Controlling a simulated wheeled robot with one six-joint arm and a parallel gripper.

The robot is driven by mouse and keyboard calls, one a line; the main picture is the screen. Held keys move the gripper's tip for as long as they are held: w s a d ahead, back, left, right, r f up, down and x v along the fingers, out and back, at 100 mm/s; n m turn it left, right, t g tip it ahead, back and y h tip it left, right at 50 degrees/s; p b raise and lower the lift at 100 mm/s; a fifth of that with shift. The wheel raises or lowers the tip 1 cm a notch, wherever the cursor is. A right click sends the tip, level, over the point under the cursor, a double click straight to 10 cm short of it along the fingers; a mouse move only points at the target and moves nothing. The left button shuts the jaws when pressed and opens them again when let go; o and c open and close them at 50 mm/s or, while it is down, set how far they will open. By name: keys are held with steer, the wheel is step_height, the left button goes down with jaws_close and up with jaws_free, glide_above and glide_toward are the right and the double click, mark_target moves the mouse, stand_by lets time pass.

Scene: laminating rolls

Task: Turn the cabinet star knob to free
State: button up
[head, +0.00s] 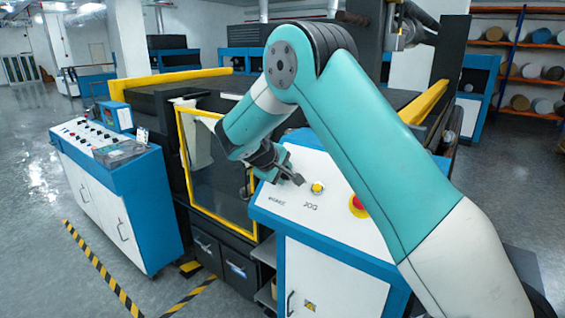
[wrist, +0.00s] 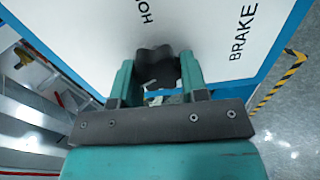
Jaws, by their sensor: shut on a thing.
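The black star knob (wrist: 158,62) sits on the white panel of the cabinet (wrist: 215,25), between my gripper's two fingers in the wrist view. My gripper (wrist: 158,80) is shut on it, with one teal finger on each side. The panel carries the lettering "BRAKE" to the right of the knob and a partly cut-off word starting "HO" above it. In the head view my gripper (head: 288,176) reaches down to the sloped top of the blue and white cabinet (head: 335,225). The fingers largely hide the knob there, and I cannot read its setting.
On the same panel are a yellow button (head: 318,187) marked "JOG" and a red mushroom button (head: 357,203). A yellow-framed glass door (head: 184,150) stands left of the cabinet. A separate blue and white console (head: 125,190) is farther left, with floor between.

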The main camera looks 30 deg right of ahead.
steer(key=n+p, duration=0.5)
steer(key=n, duration=0.1)
steer(key=shift+a+r, duration=0.15)
steer(key=n+p, duration=0.1)
steer(key=n, duration=0.1)
steer(key=n+p, duration=0.1)
steer(key=n, duration=0.1)
steer(key=n+p, duration=0.1)
steer(key=n, duration=0.1)
steer(key=shift+s+f+p, duration=0.2)
steer(key=shift+f+p, duration=0.05)
steer(key=shift+p, duration=0.05)
steer(key=shift+n, duration=0.3)
steer(key=o, duration=0.9)
steer(key=shift+f, duration=0.15)
steer(key=b+v, duration=0.3)
steer(key=v, duration=0.5)
steer(key=b+v, duration=0.2)
steer(key=v, duration=0.7)
steer(key=shift+w+r+b, duration=0.15)
steer(key=shift+r+b, duration=0.25)
